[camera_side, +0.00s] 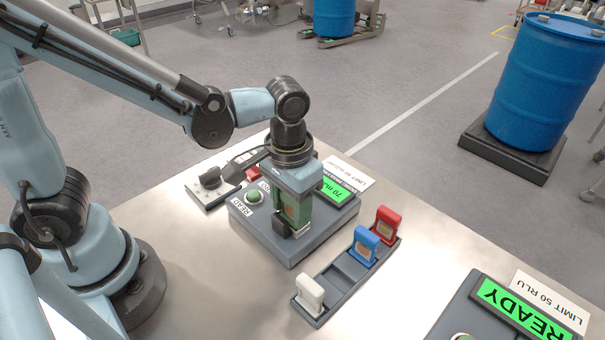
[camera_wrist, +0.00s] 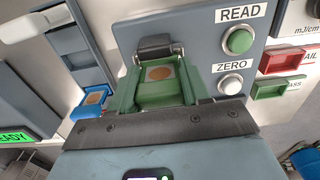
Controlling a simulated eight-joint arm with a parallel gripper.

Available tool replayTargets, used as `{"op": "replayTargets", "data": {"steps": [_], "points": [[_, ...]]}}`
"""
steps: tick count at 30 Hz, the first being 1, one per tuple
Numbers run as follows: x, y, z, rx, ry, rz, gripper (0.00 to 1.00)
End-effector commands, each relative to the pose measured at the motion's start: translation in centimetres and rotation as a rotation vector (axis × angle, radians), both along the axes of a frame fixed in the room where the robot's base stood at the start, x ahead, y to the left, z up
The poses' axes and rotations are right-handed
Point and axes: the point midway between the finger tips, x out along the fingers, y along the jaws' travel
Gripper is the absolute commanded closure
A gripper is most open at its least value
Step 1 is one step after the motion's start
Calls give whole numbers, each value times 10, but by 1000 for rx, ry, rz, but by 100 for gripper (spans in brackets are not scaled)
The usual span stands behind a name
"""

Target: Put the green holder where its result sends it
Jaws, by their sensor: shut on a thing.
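The green holder (camera_wrist: 160,92), with a brown disc in its face, is at the slot of the reader (camera_side: 322,220). My gripper (camera_side: 290,228) is shut on it; it also shows green between the fingers in the side view. Whether the holder is fully seated is hidden. The reader's green display (camera_side: 337,191) reads 70 with a unit partly hidden; a limit label (camera_side: 350,173) stands behind it, its number hard to read. In the wrist view a red FAIL tray (camera_wrist: 282,60) and a green PASS tray (camera_wrist: 279,87) lie right of the reader.
A dark rack (camera_side: 339,281) holds white (camera_side: 310,293), blue (camera_side: 364,247) and red (camera_side: 386,226) holders, with a gap between white and blue. A second device (camera_side: 463,318) shows READY beside a LIMIT 50 RLU label. READ (camera_wrist: 239,40) and ZERO (camera_wrist: 231,84) buttons sit beside the slot.

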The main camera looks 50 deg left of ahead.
Motion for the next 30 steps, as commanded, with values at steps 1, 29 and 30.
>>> {"op": "replayTargets", "data": {"steps": [1, 29, 30], "points": [[0, 0, 0, 0, 0, 0, 89], [0, 0, 25, 0, 0, 0, 100], [0, 0, 26, 0, 0, 0, 100]]}}
